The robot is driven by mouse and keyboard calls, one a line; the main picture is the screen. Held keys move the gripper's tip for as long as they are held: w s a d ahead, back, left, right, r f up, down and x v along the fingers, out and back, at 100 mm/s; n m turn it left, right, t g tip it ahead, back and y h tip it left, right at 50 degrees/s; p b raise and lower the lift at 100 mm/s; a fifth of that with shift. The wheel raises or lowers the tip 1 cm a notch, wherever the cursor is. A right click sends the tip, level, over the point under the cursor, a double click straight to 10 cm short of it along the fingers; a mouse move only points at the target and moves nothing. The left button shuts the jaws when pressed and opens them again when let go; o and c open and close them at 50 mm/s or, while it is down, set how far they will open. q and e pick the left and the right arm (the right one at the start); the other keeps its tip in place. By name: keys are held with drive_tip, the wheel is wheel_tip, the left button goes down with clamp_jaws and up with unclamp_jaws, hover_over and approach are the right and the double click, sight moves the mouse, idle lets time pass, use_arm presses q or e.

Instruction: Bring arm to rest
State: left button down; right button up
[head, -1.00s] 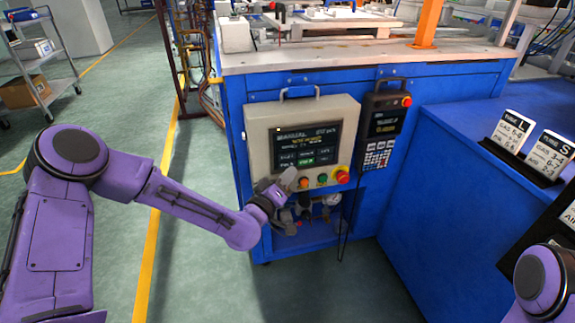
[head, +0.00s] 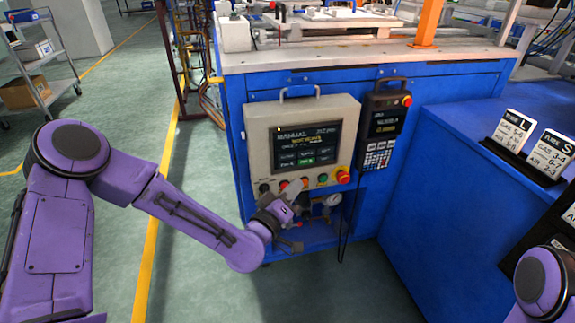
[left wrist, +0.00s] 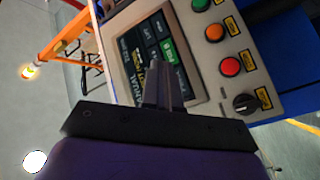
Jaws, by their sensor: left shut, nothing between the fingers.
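My left arm reaches in from the left in the head view. Its gripper (head: 297,193) is shut and empty, in front of the lower edge of the grey control panel (head: 255,150). The panel has a lit screen (head: 306,146), a row of coloured buttons and a large red button (head: 343,177). In the left wrist view the closed fingers (left wrist: 158,68) overlap the screen (left wrist: 152,48). The red button (left wrist: 229,66) and black knob (left wrist: 243,103) lie to their right. I cannot tell whether the fingers touch the panel. My right gripper is out of view.
The blue machine cabinet (head: 440,100) carries the panel and a handheld pendant (head: 384,125) with a hanging cable. Gauge fittings (head: 330,203) sit below the panel, close to the gripper. A blue counter (head: 445,190) stands at right. Open floor (head: 190,240) lies at left.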

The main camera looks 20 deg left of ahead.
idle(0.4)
use_arm(q)
drive_tip(key=s+a+f+g+y, duration=0.2)
drive_tip(key=s+f+g, duration=0.2)
drive_tip(key=s+f, duration=0.4)
drive_tip(key=s+a+f+n+g+y, duration=0.1)
drive_tip(key=s+a+f+g, duration=0.2)
drive_tip(key=s+f, duration=0.45)
drive_tip(key=s+a+f+g+y, duration=0.2)
drive_tip(key=s+f+g, duration=0.25)
drive_tip(key=f, duration=0.65)
drive_tip(key=s+a+f+m+g+y+p, duration=0.1)
drive_tip(key=s+a+g, duration=0.15)
drive_tip(key=s, duration=0.55)
drive_tip(key=s+a+f+m+g+y+p, duration=0.1)
drive_tip(key=s+a, duration=0.3)
drive_tip(key=s, duration=0.3)
wheel_tip(320, 180, up, 13)
drive_tip(key=p, duration=1.3)
drive_tip(key=shift+w+r+p, duration=0.2)
drive_tip(key=shift+w+p, duration=0.05)
drive_tip(key=shift+p, duration=0.15)
